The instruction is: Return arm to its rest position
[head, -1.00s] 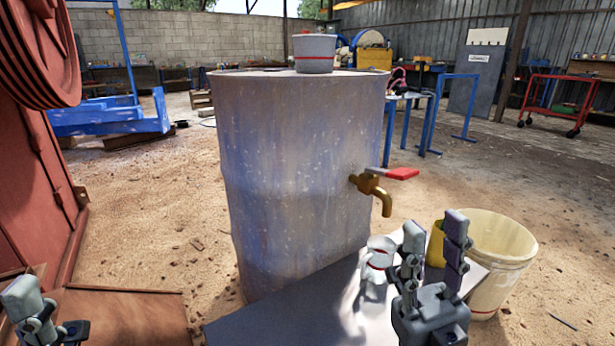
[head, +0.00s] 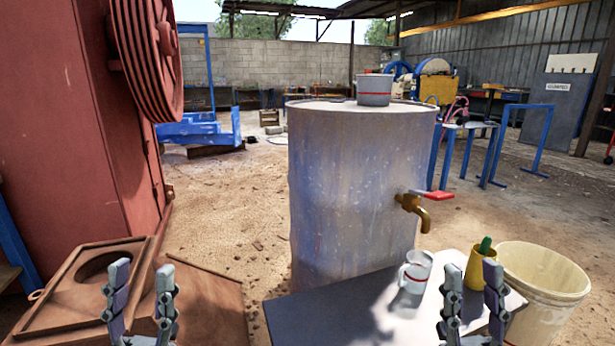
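My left gripper (head: 141,300) is at the lower left, fingers up and apart with nothing between them, in front of the rust-brown metal box. My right gripper (head: 473,302) is at the lower right, fingers up and apart and empty, in front of the grey table's right end. A white mug (head: 414,277) with a red band stands upright on the grey table (head: 330,310), left of the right gripper and apart from it. Both wrists are cut off by the bottom edge.
A metal drum (head: 350,200) with a red-handled brass tap (head: 412,205) stands behind the table, a cup (head: 374,90) on its top. A yellow container (head: 478,268) and a cream bucket (head: 545,285) are at right. A rust-brown box (head: 65,285) and red machine (head: 80,120) are at left.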

